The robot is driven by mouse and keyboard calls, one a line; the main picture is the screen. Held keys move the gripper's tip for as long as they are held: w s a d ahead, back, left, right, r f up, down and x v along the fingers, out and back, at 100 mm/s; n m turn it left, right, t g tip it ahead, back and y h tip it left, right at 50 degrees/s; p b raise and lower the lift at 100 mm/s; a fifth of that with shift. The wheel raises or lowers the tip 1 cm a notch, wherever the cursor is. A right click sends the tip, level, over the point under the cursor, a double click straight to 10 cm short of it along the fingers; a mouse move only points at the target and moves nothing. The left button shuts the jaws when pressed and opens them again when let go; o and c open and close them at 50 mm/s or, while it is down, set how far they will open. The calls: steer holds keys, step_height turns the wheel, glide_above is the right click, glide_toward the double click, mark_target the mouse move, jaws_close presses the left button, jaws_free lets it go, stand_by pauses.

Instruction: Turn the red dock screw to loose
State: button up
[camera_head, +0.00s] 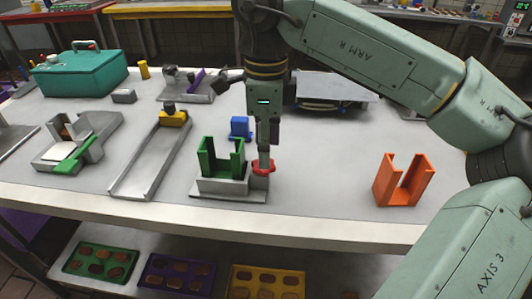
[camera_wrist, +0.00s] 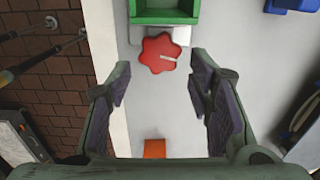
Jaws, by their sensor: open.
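The red dock screw (camera_head: 263,168) is a lobed knob at the right side of the grey dock (camera_head: 228,187), beside the green U-shaped holder (camera_head: 207,160). In the wrist view the screw (camera_wrist: 157,50) shows from above, with a pale line running from near its centre toward the right. My gripper (camera_head: 266,158) points down over the screw and partly hides it in the head view. In the wrist view my gripper (camera_wrist: 160,76) is open, one finger on each side, with the screw just ahead between the fingertip lines. I cannot tell whether a finger touches it.
A blue block (camera_head: 240,127) stands behind the dock, and an orange U-shaped holder (camera_head: 402,181) stands to the right. A metal channel (camera_head: 150,160) with a yellow block lies to the left. The tabletop between dock and orange holder is clear.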

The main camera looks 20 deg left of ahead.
step_height(320, 180, up, 9)
stand_by(0.3)
stand_by(0.4)
